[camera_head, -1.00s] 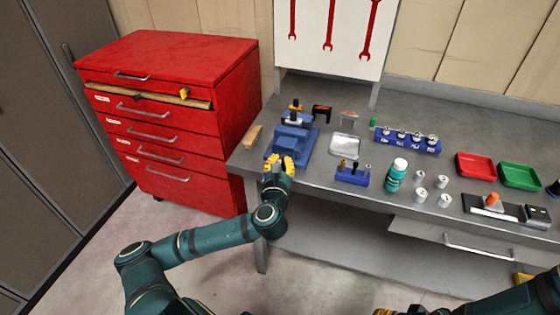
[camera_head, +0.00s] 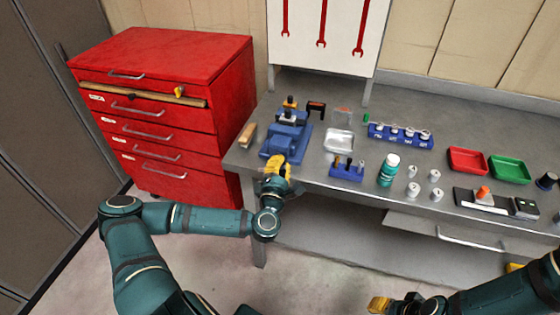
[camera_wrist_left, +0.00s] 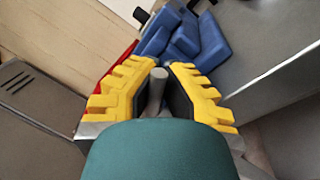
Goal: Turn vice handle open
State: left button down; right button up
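The blue vice (camera_head: 284,138) is mounted on the left end of the grey workbench. It also shows in the left wrist view (camera_wrist_left: 185,38), beyond the fingers. My left gripper (camera_head: 276,170) is at the vice's front, by the bench edge. In the left wrist view, the yellow-edged fingers of my left gripper (camera_wrist_left: 163,80) close in on both sides of the grey vice handle (camera_wrist_left: 157,88) and appear shut on it. The handle is hidden behind the gripper in the head view. My right gripper (camera_head: 380,304) is only partly in view at the bottom edge, away from the bench.
A wooden block (camera_head: 247,134) lies left of the vice. A red drawer cabinet (camera_head: 165,110) is close on the left. The floor before the bench is clear.

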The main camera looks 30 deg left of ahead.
pick_arm(q)
jog(key=m, duration=0.4)
jog(key=f+m+h, duration=0.1)
jog(key=shift+a+m, duration=0.3)
jog(key=shift+m, duration=0.1)
jog(key=shift+m+t, duration=0.3)
jog(key=c, duration=1.4)
grip_release()
jog(key=o, duration=0.6)
jog(key=shift+a, duration=0.15)
jog(key=shift+d+f+h, duration=0.1)
jog(key=shift+d+h, duration=0.3)
